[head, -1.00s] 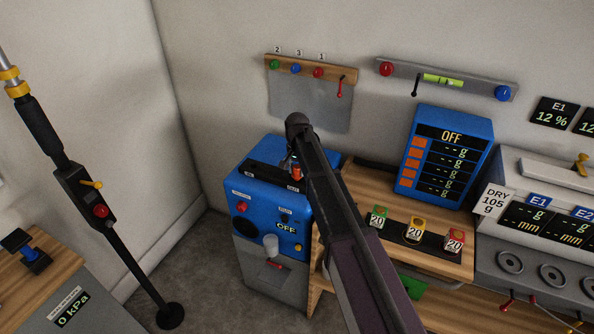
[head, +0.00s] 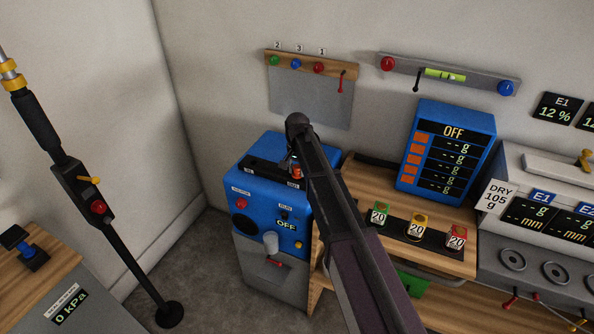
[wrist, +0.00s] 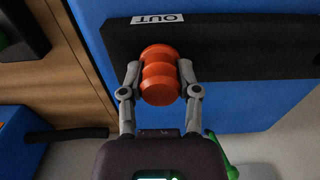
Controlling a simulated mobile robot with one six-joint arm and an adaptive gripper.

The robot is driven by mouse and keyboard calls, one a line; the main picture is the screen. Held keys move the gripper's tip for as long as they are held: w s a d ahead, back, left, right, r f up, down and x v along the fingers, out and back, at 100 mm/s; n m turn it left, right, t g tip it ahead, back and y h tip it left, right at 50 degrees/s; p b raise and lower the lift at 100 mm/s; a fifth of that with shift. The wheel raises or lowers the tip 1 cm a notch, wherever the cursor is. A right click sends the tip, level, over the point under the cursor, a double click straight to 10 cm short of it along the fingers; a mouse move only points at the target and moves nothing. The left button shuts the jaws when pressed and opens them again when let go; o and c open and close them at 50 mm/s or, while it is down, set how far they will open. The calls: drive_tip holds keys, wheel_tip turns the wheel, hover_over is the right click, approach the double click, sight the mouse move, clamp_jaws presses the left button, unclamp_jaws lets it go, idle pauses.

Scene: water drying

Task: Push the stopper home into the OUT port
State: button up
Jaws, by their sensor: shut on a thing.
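The orange-red stopper (wrist: 160,76) is a ribbed round plug, gripped between the two fingers of my gripper (wrist: 160,82) in the wrist view. Behind it is a black bar with the white OUT label (wrist: 158,19), upside down in this view. The OUT port itself is hidden behind the stopper, so I cannot tell how deep the stopper sits. In the head view the stopper (head: 297,172) shows as a small orange spot at the right end of the black bar (head: 270,173) on top of the blue machine (head: 262,215), with my gripper (head: 296,166) over it.
A wooden bench (head: 385,190) stands right of the blue machine, with green (head: 380,214), yellow (head: 416,226) and red (head: 455,237) blocks marked 20. A blue display reading OFF (head: 446,153) stands behind them. A dark pole (head: 126,252) stands at the left.

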drive_tip(key=shift+f, duration=0.2)
drive_tip(key=o, duration=1.1)
